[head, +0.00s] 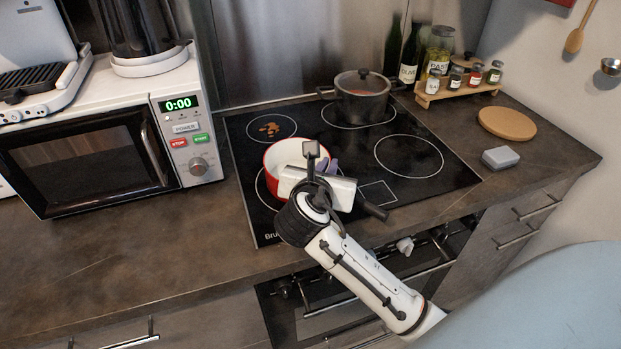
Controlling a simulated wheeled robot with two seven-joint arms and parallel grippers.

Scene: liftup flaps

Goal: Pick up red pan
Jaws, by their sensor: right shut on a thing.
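The red pan (270,165) has a red outside and a pale inside. It is on or just above the front left ring of the black cooktop; I cannot tell whether it touches the glass. My right gripper (318,165) reaches in from the lower right over the pan's right side and is shut on the pan. The gripper body hides the pan's right part and most of its handle; a dark handle end (373,209) shows to the right of the gripper. My left gripper is not in view.
A grey lidded pot (361,98) stands on a back ring of the cooktop (446,185). A brown spill (270,128) lies on the back left ring. A microwave (80,160) stands to the left. Bottles, a spice rack (457,92), a round board (507,123) and a sponge (500,157) are on the right.

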